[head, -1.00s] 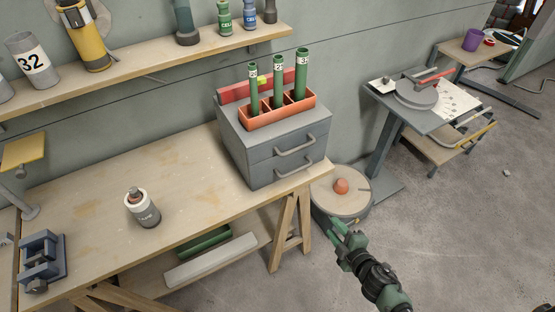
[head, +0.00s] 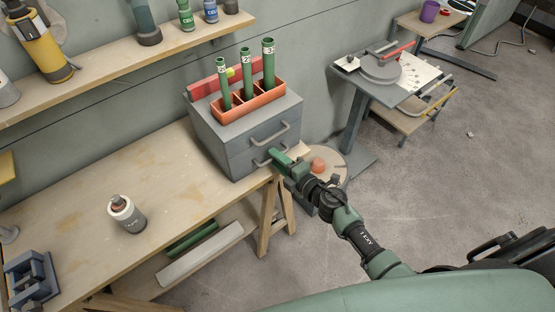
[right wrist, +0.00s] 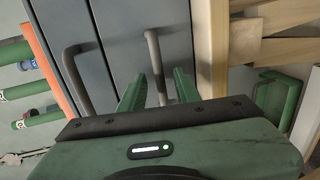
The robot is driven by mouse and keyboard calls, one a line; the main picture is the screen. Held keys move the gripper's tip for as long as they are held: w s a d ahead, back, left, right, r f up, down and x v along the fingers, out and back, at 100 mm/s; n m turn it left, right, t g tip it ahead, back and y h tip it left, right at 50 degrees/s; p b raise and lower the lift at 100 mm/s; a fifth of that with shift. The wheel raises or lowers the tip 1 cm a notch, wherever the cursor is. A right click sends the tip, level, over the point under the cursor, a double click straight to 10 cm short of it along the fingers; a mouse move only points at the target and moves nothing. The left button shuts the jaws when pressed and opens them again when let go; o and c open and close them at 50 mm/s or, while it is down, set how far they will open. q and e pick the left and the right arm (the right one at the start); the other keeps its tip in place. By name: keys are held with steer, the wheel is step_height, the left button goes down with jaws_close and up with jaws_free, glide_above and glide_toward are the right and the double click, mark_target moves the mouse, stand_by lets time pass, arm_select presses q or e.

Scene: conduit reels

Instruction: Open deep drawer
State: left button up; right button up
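A grey two-drawer cabinet (head: 215,135) stands on the wooden workbench. Both drawers look closed. The upper drawer has a grey bar handle (head: 277,133); in the right wrist view it shows at the left (right wrist: 75,75). The lower drawer's handle (head: 262,162) is partly hidden by my right gripper (head: 281,156). In the right wrist view my right gripper (right wrist: 158,90) is open, its green fingers on either side of the lower handle (right wrist: 155,60), with gaps showing beside the bar. My left gripper is not in view.
An orange tray (head: 233,112) with numbered green tubes sits on the cabinet. A grey-white canister (head: 127,213) and a blue-grey vise-like block (head: 30,277) are on the bench. A round reel (head: 335,160) stands below the bench's right end. Floor at right is mostly clear.

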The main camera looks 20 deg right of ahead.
jaws_close()
stand_by(1.5)
